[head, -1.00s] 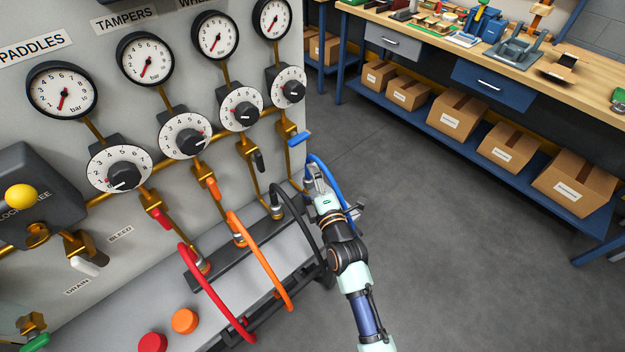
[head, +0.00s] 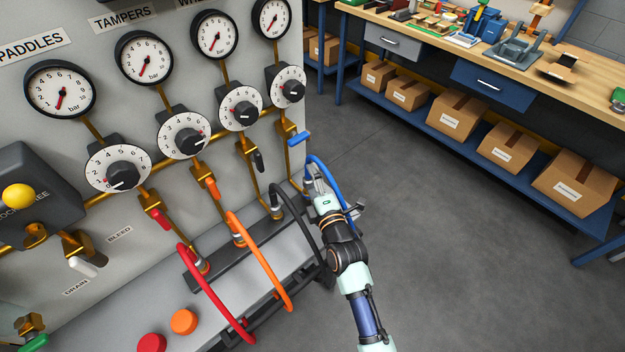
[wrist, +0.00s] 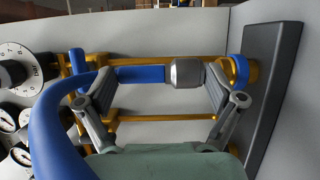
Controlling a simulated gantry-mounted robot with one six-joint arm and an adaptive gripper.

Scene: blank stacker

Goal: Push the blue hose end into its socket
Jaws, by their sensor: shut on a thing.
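The blue hose (wrist: 60,125) loops up from the lower left in the wrist view. Its end, with a blue sleeve and a metal collar (wrist: 186,73), points right. My gripper (wrist: 160,75) is shut on this hose end, with one finger to either side. The socket is a brass fitting with a blue ring (wrist: 241,71) on a dark rail (wrist: 275,70). The collar lines up roughly with it, and a short gap shows between them. In the head view my gripper (head: 313,184) is at the right end of the panel, beside the blue hose (head: 335,178); the socket is hidden there.
A black hose (head: 300,205), an orange hose (head: 262,265) and a red hose (head: 215,300) stand plugged in to the left of my gripper. A blue valve handle (head: 299,139) sits just above. Open floor (head: 450,230) lies to the right.

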